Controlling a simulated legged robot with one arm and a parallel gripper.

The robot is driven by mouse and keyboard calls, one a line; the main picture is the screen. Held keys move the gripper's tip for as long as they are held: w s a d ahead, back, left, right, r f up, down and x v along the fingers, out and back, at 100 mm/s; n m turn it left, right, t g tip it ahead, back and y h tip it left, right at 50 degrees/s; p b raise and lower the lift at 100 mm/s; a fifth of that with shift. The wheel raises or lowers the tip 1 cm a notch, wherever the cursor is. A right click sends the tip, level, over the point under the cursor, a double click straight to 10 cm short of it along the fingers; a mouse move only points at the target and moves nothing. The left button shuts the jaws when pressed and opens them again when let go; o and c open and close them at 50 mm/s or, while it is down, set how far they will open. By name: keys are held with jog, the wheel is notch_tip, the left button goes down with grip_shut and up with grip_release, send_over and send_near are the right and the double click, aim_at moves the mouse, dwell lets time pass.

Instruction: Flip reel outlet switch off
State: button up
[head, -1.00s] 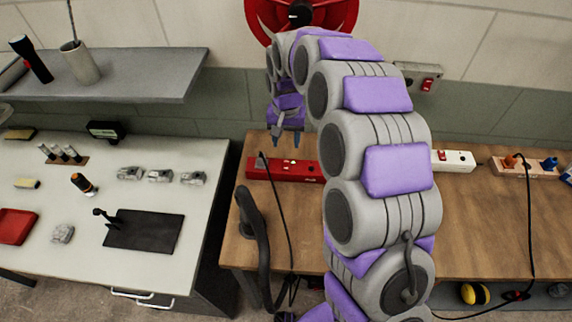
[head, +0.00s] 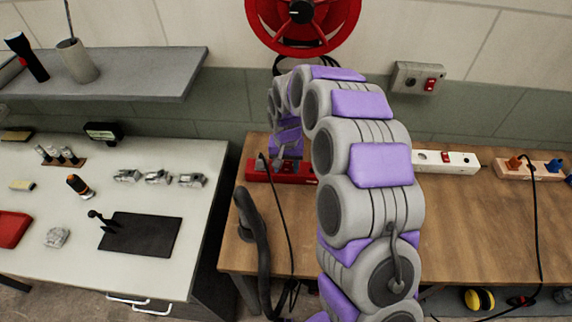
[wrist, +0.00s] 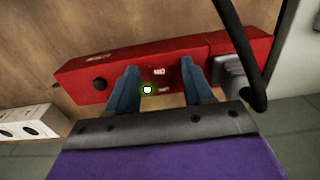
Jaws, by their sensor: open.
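A red power strip (head: 285,171) lies on the wooden workbench, partly hidden by my arm. In the wrist view the red strip (wrist: 175,72) has a round black part (wrist: 99,84) at its left and a grey plug with a black cable (wrist: 232,75) at its right end. My gripper (wrist: 163,88) is open, its blue fingers over the strip's middle, with small white markings between them. I cannot tell if they touch it. A red cable reel (head: 301,15) hangs on the wall. A wall outlet (head: 406,78) with a red switch (head: 430,84) is right of it.
A white strip with a red switch (head: 443,160) and an orange-toned strip with plugs (head: 527,171) lie right on the workbench (head: 470,220). A black cable (head: 283,225) hangs over the bench's front left. A grey table (head: 195,215) stands left.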

grip_shut()
dwell(0.3)
jog(key=shift+w+r+p, duration=0.1)
jog(key=shift+r+p, duration=0.05)
jog(key=shift+p, duration=0.3)
jog(key=shift+w+g+p, duration=0.2)
jog(key=shift+g+p, duration=0.4)
jog(key=shift+p, duration=0.25)
jog(key=shift+w+g+p, duration=0.2)
jog(key=shift+g+p, duration=0.6)
jog(key=shift+p, duration=0.25)
grip_release()
